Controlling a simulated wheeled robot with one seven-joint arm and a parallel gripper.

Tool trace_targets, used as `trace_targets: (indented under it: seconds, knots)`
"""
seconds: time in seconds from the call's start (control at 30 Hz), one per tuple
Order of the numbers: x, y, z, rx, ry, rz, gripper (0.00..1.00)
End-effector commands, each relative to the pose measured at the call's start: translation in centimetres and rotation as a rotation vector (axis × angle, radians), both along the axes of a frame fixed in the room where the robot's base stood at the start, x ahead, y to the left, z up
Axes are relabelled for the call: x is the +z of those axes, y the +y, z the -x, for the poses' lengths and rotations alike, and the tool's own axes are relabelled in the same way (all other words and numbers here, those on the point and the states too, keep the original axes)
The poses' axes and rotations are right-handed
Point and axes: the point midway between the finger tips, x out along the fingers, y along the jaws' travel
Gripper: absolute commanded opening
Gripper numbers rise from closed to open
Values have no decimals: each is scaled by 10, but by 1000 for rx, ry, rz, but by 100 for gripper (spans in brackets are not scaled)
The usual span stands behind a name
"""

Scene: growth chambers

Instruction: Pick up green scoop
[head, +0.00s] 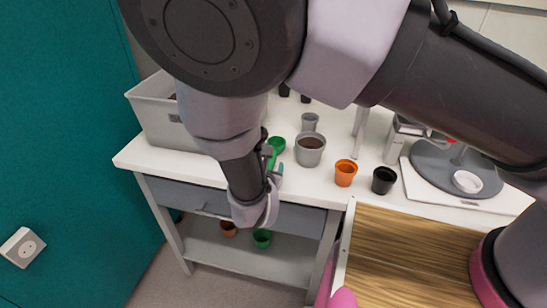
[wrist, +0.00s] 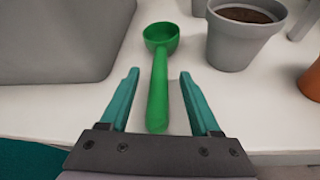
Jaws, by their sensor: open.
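The green scoop (wrist: 159,75) lies on the white bench top, with its round bowl away from my gripper and its handle pointing toward it. In the head view the scoop (head: 278,146) shows beside my wrist, and part of its handle is hidden. My gripper (wrist: 158,86) is open, and its two teal fingers stand on either side of the handle. In the wrist view the handle lies between the fingers, apart from both. In the head view my gripper (head: 277,170) is at the bench's front edge, mostly hidden by my wrist.
A grey soil-filled pot (wrist: 240,30) stands right of the scoop, and a grey bin (head: 165,122) stands left. An orange pot (head: 346,172) and a black pot (head: 384,180) are farther right. A lower shelf (head: 255,262) holds small pots.

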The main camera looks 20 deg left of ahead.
Motion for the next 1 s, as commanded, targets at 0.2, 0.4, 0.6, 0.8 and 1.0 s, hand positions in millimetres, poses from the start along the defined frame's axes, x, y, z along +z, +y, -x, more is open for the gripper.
trace_targets:
  seconds: [0.2,0.4,0.6,0.8,1.0]
  knots:
    - [-8,4,-20,0,0,0,64]
    - [-8,4,-19,0,0,0,44]
    - [-8,4,-19,0,0,0,0]
    - [-8,5,-19,0,0,0,0]
    - [4,5,-19,0,0,-3,0]
